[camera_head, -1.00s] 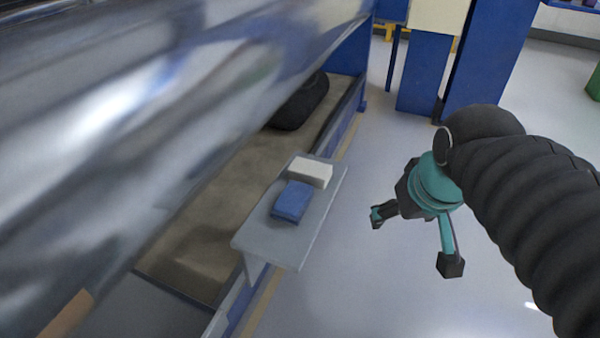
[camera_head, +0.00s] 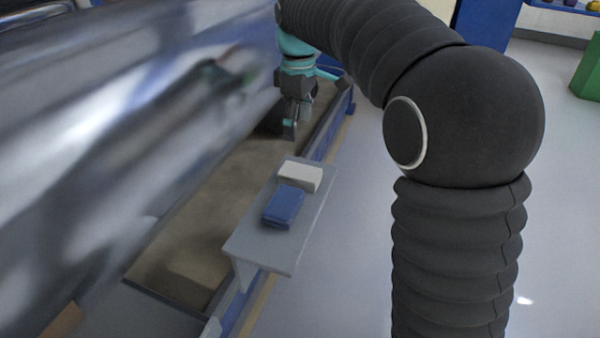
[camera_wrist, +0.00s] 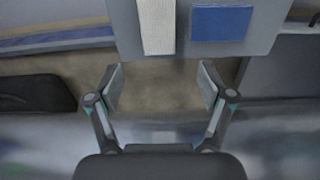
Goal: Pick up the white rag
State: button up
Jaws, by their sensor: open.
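The white rag (camera_head: 300,176) is a folded block lying on a small grey shelf (camera_head: 248,240), at the shelf's far end in the head view. It also shows at the top of the wrist view (camera_wrist: 157,26). A blue folded rag (camera_head: 283,207) lies beside it, and it is right of the white rag in the wrist view (camera_wrist: 221,23). My gripper (camera_head: 297,128) is beyond the shelf in the head view, pointing down and apart from the rag. In the wrist view my gripper (camera_wrist: 161,88) has its fingers spread with nothing between them.
A large shiny metal roller (camera_head: 120,120) fills the left. A brown trough (camera_head: 200,240) runs below it beside the shelf. A black object (camera_wrist: 38,93) lies left in the wrist view. Pale floor (camera_head: 345,250) is open to the right of the shelf.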

jog(key=b, duration=0.2)
send_over(295, 169)
jog(key=f, duration=0.8)
jog(key=shift+s+d+f, duration=0.2)
jog(key=shift+f, duration=0.15)
jog(key=shift+w+a+f+b, duration=0.15)
jog(key=shift+f+b, duration=0.1)
jog(key=shift+f, duration=1.1)
jog(key=shift+w+a+f+b, duration=0.15)
jog(key=shift+f+b, duration=0.1)
jog(key=shift+f, duration=1.1)
jog(key=c, duration=0.8)
